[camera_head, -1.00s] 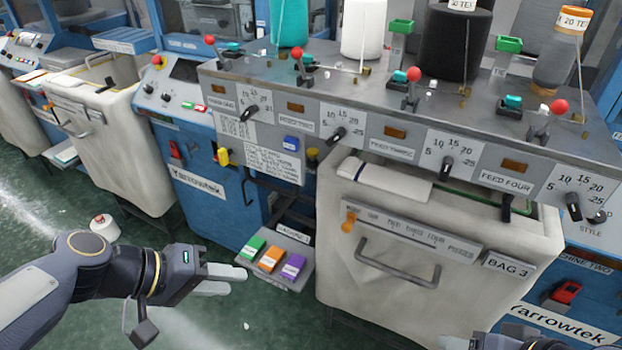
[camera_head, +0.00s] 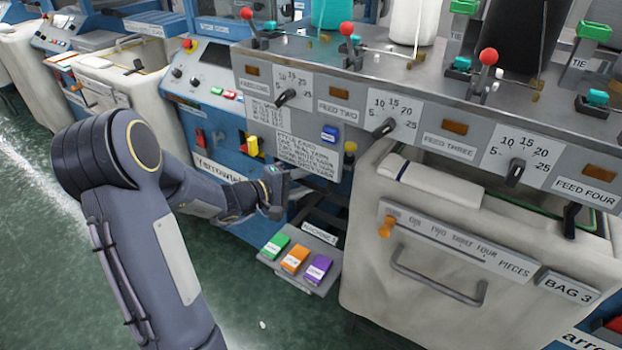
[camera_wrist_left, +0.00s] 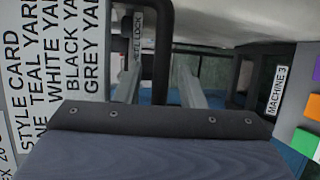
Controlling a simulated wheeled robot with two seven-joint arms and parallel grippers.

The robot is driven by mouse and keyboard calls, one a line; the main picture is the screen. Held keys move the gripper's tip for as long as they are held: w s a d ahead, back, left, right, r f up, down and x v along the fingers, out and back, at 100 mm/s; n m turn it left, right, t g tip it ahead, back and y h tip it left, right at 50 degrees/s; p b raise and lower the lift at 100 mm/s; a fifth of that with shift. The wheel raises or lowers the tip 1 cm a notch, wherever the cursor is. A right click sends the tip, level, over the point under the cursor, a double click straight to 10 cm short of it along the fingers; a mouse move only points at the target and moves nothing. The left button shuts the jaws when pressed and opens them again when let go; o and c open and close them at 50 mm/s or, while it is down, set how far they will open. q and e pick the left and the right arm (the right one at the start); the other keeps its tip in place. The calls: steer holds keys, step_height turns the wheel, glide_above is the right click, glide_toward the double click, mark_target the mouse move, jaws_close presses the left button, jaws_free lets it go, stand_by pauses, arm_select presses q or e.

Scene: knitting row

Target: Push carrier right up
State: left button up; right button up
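The cream canvas carrier marked BAG 3 (camera_head: 400,310) hangs under the machine's front panel at the right, with a grey handle (camera_head: 437,287) on its face. My left gripper (camera_head: 300,182) is under the panel, left of this carrier and above the coloured buttons. In the left wrist view its two fingers (camera_wrist_left: 160,88) are apart, with a black upright bar (camera_wrist_left: 162,55) showing between them. I cannot tell whether they touch it. A label partly hidden by the bar ends in "EEL LOCK" (camera_wrist_left: 137,45). My right gripper is out of view.
A button box (camera_head: 300,262) with green, orange and purple buttons sits low beside the carrier. A style card (camera_head: 309,157) and a yellow knob (camera_head: 252,146) are close to my left gripper. Red-knobbed levers (camera_head: 347,30) line the machine top. Green floor (camera_head: 265,335) is open in front.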

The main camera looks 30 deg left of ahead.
arm_select(q)
steer(key=shift+x, duration=0.8)
jaws_close()
